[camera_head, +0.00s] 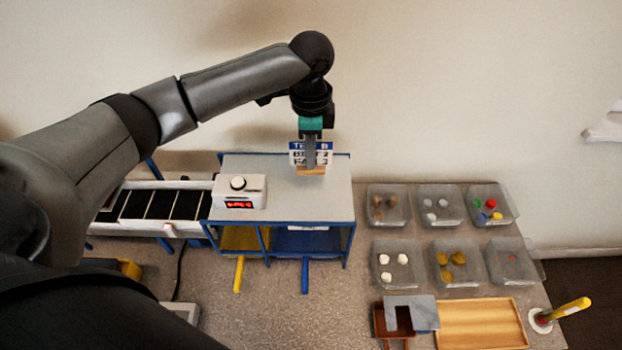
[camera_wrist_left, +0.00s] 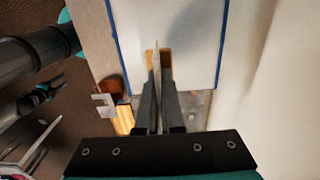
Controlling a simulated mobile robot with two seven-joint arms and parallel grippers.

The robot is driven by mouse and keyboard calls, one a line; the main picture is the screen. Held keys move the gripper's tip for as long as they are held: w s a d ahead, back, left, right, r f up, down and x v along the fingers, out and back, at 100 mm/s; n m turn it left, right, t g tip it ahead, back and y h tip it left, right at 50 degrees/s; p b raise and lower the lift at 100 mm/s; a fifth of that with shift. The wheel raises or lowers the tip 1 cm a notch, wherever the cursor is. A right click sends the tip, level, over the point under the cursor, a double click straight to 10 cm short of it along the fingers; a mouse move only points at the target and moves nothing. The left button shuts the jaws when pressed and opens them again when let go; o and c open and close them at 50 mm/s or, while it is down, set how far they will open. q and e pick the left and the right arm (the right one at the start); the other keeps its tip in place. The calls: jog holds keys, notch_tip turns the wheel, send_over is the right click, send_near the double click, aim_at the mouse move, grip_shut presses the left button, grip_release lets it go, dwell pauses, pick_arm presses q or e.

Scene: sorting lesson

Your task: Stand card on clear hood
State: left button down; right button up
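My left gripper (camera_head: 310,160) is shut on a card (camera_head: 297,151) with a blue heading and printed rows, set in a small wooden base (camera_head: 311,171). The card is upright above the hood (camera_head: 262,175), a grey-topped box with blue edges. I cannot tell whether the base touches the top. In the left wrist view the card (camera_wrist_left: 157,62) shows edge-on between the fingers (camera_wrist_left: 160,105), with the wooden base (camera_wrist_left: 166,65) beyond and the hood's pale top (camera_wrist_left: 190,35) behind.
A white box with a red display (camera_head: 255,191) and dark knob stands on the hood's left part. A roller conveyor (camera_head: 160,205) adjoins on the left. Several clear bins (camera_head: 454,281) with small items stand right, a wooden tray (camera_head: 480,324) in front. The hood's top right is bare.

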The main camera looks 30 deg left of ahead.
pick_arm(q)
notch_tip(320, 180, down, 8)
jog(key=shift+f+b, duration=0.1)
jog(key=shift+b, duration=0.2)
jog(key=shift+f, duration=0.15)
jog(key=c, duration=1.1)
grip_release()
jog(key=shift+o, duration=0.2)
notch_tip(320, 180, up, 12)
jog(key=shift+r+p, duration=0.2)
jog(key=shift+p, duration=0.15)
